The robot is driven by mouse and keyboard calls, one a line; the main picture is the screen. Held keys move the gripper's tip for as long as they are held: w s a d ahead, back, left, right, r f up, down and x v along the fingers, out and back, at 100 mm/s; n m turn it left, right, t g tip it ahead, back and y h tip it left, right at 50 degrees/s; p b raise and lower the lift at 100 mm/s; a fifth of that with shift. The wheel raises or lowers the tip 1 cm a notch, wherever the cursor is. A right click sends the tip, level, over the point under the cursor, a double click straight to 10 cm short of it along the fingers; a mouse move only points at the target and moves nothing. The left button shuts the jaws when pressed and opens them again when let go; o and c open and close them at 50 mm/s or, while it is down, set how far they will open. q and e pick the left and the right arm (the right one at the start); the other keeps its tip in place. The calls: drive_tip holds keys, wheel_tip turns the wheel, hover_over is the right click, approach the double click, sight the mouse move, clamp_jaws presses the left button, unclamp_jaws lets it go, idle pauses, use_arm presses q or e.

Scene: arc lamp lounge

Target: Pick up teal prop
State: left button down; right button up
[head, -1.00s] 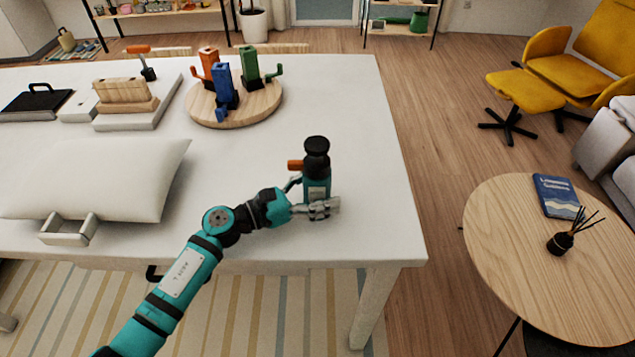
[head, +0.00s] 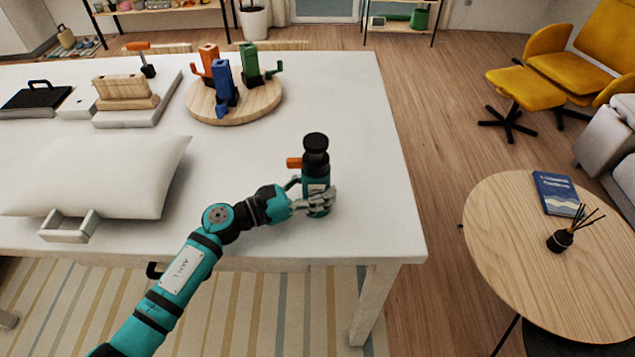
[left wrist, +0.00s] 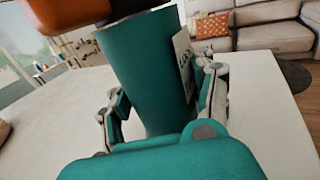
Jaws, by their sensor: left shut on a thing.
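The teal prop (head: 316,176) is a bottle-like thing with a black top and an orange side piece. It stands upright on the white table (head: 260,150) near its right front corner. In the left wrist view the teal body (left wrist: 150,70) fills the middle, with a white label at its right side. My left gripper (head: 318,201) is shut on its lower part, with one finger on either side (left wrist: 165,108). Whether its base touches the table is hard to tell. My right gripper is not in view.
A white cushion (head: 100,175) lies to the left on the table. A round wooden board (head: 205,113) with orange, blue and green pieces stands farther back. A round side table (head: 510,240) with a book is at right. The table behind the prop is clear.

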sight(310, 155)
use_arm(q)
drive_tip(key=shift+w+r, duration=0.1)
drive_tip(key=shift+r, duration=0.1)
wheel_tip(310, 155, up, 10)
drive_tip(key=shift+f, duration=0.1)
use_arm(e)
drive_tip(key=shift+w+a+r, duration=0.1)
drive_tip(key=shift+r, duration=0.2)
use_arm(q)
drive_tip(key=shift+d+f+b, duration=0.2)
drive_tip(key=shift+f+b, duration=4.1)
drive_tip(key=shift+f, duration=0.4)
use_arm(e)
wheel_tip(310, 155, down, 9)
use_arm(q)
drive_tip(key=shift+f, duration=0.25)
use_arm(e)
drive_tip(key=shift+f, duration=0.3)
use_arm(q)
drive_tip(key=shift+f+b, duration=0.15)
drive_tip(key=shift+b, duration=0.15)
